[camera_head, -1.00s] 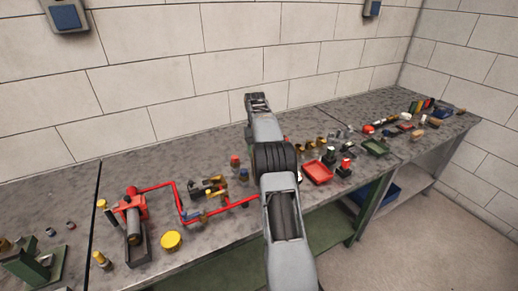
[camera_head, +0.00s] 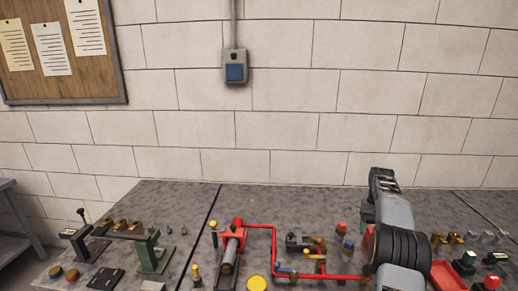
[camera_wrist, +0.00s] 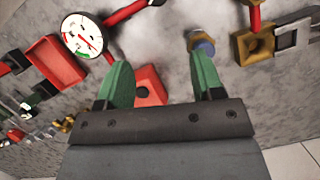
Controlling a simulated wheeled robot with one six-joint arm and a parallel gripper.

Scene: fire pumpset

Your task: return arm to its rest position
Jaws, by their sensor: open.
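My gripper (camera_wrist: 163,82) shows two green fingers spread wide apart in the wrist view, with nothing between them. In the head view my arm rises at the right, and my gripper end (camera_head: 380,178) is upright over the back of the workbench (camera_head: 150,195), against the wall. In the wrist view a round white gauge (camera_wrist: 82,34), a red block (camera_wrist: 150,86) and a brass fitting (camera_wrist: 252,48) lie beyond the fingers. The fingers look apart from them, but the exact gap is hard to judge.
Red piping (camera_head: 274,245) and a red pump part (camera_head: 233,240) stand left of my arm. A yellow disc (camera_head: 256,283) lies in front. A green stand (camera_head: 152,252) is further left, a red tray (camera_head: 446,275) to the right. The wall (camera_head: 300,120) is close behind.

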